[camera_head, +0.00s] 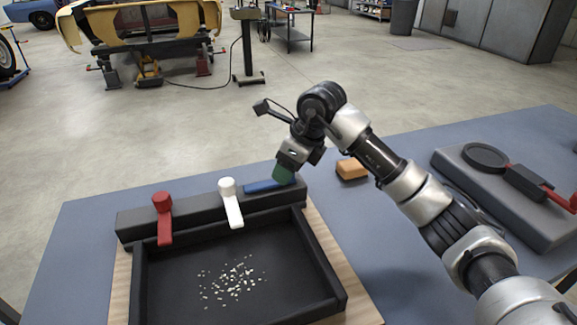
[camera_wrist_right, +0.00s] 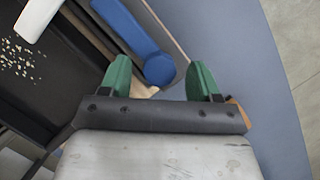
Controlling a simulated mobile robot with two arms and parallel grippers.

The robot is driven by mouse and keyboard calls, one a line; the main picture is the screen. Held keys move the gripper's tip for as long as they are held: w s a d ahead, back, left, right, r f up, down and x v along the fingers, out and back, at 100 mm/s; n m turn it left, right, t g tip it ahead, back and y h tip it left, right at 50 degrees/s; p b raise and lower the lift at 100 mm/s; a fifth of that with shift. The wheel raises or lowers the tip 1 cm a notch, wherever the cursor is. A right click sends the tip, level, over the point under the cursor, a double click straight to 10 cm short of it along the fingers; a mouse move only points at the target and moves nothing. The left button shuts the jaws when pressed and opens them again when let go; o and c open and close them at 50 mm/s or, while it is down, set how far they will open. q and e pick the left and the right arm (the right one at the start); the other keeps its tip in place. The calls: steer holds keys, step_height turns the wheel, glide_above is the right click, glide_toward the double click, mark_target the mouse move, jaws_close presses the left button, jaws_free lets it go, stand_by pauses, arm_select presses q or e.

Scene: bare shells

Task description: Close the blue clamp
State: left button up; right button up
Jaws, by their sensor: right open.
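The blue clamp (camera_head: 266,186) sits at the right end of a dark bar, its lever lying along the bar. The right wrist view shows its blue lever and round knob (camera_wrist_right: 160,69). My right gripper (camera_head: 284,176) is over the clamp's right end and hides part of it. In the wrist view its green fingers (camera_wrist_right: 157,70) are open, with the round knob showing between them. I cannot tell whether they touch it. My left gripper is not in view.
A red clamp (camera_head: 162,203) and a white clamp (camera_head: 229,189) have levers pointing toward the black tray (camera_head: 322,275), which holds small pale bits. An orange block (camera_head: 351,168) lies right of the bar. A grey device (camera_head: 507,205) stands at the right.

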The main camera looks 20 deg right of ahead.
steer(key=shift+f, duration=0.25)
jaws_close()
